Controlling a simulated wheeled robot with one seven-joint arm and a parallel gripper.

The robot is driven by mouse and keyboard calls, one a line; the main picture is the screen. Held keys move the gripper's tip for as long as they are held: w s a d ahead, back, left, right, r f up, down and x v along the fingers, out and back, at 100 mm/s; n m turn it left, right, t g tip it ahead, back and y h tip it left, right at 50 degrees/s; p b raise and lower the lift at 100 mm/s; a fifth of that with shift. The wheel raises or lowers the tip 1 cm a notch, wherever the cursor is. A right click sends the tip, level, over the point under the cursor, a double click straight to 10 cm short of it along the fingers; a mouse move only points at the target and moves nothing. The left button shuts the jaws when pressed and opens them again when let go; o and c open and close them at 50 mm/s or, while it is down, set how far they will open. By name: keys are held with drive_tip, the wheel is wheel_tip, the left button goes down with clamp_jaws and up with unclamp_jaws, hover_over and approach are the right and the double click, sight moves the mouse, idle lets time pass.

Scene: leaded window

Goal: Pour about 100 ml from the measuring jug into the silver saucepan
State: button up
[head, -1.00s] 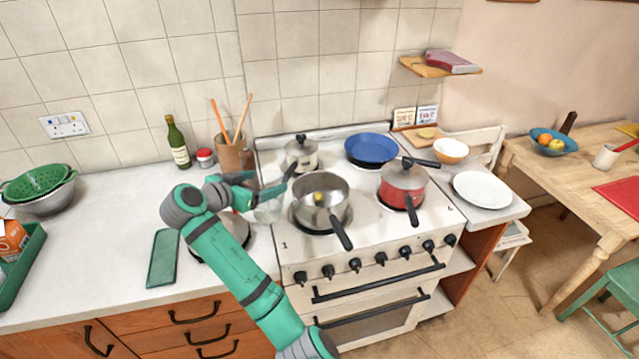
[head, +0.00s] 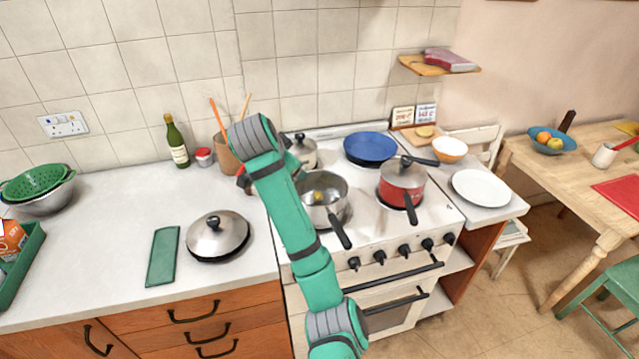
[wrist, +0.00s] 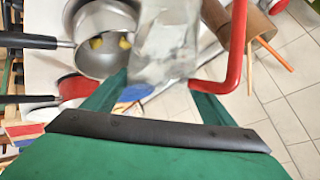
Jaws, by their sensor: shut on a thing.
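The silver saucepan (head: 336,187) stands uncovered on the front left of the hob, its black handle toward the front. Something small and yellow lies inside it. In the wrist view the saucepan (wrist: 98,62) is at the upper left. The clear measuring jug (wrist: 163,42) with a red handle is between the fingers of my gripper (wrist: 158,92), which is shut on it. The jug is beside the saucepan's rim in that view.
A red lidded pan (head: 402,180) stands right of the saucepan. A small lidded pot (head: 303,150) and a blue frying pan (head: 370,149) are behind. A utensil pot (head: 226,153) is near my arm. A silver lid (head: 218,235) lies on the left worktop.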

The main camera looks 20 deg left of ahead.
drive_tip(key=shift+w+d+f+m+g+y, duration=0.45)
drive_tip(key=shift+d+g+y, duration=0.15)
drive_tip(key=shift+g+y, duration=0.15)
drive_tip(key=shift+w+d+f+m+y+p, duration=0.1)
drive_tip(key=shift+d+f+m+y+p, duration=0.15)
drive_tip(key=shift+y+p, duration=0.25)
drive_tip(key=shift+w+d+r+m+g+y+p, duration=0.15)
drive_tip(key=shift+d+m+g+y+p, duration=0.1)
drive_tip(key=shift+g+y+p, duration=0.25)
drive_tip(key=shift+w+d+r+m+g+y+p, duration=0.15)
drive_tip(key=shift+d+g+y+p, duration=0.1)
drive_tip(key=shift+p, duration=0.45)
idle(1.0)
drive_tip(key=shift+s+a+f+n+t+h, duration=0.2)
drive_tip(key=shift+a+f+n+t+h, duration=0.1)
drive_tip(key=shift+a+t+h, duration=0.1)
drive_tip(key=shift+s+a+h, duration=0.15)
drive_tip(key=shift+a+h, duration=0.15)
drive_tip(key=shift+h, duration=0.2)
drive_tip(key=shift+s+a+r+n+t+h+b, duration=0.35)
drive_tip(key=shift+a+r+n+t+h, duration=0.15)
drive_tip(key=shift+r+n+t+h, duration=0.3)
drive_tip(key=shift+d+f, duration=0.1)
drive_tip(key=shift+f, duration=0.05)
idle(0.9)
